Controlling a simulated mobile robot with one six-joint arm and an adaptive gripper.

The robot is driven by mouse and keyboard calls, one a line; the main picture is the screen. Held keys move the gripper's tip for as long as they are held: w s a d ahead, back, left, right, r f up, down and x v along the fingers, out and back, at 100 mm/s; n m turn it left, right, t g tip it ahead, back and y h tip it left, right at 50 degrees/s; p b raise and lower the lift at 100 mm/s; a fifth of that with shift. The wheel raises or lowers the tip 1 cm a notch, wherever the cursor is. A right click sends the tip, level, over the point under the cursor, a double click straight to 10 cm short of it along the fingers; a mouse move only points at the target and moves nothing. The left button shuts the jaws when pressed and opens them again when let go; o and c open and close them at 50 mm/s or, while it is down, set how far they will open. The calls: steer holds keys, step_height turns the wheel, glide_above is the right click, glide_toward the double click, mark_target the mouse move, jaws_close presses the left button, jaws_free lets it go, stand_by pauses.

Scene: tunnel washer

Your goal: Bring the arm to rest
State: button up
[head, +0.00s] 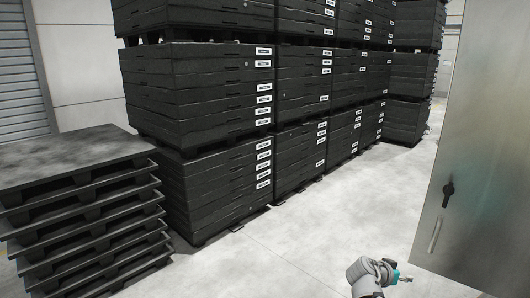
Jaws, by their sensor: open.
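Part of my arm (370,275), grey with a teal band, shows at the bottom edge of the head view, right of the middle. A small piece at its right end (404,279) points to the right. My gripper's fingers cannot be made out in this view. The arm appears apart from everything around it, and no object is seen at its end.
Tall stacks of black crates (200,90) with white labels fill the back. A stack of dark pallets (75,165) stands at the left. A grey metal cabinet (490,150) with a black handle (447,194) stands at the right. The concrete floor (310,235) between is clear.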

steer(key=s+a+f+n+g+y+b, duration=0.2)
steer(key=a+f+n+y, duration=0.3)
steer(key=a+f, duration=0.3)
steer(key=s+a+f+n+g+y+b, duration=0.3)
steer(key=s+a+f+n+y, duration=0.1)
steer(key=a, duration=1.1)
step_height(320, 180, down, 4)
steer(key=n+y, duration=0.1)
steer(key=y, duration=0.1)
steer(key=shift+s+a+r+y, duration=0.15)
steer(key=shift+s+a+y, duration=0.1)
steer(key=shift+s+y, duration=0.1)
steer(key=shift+d, duration=0.1)
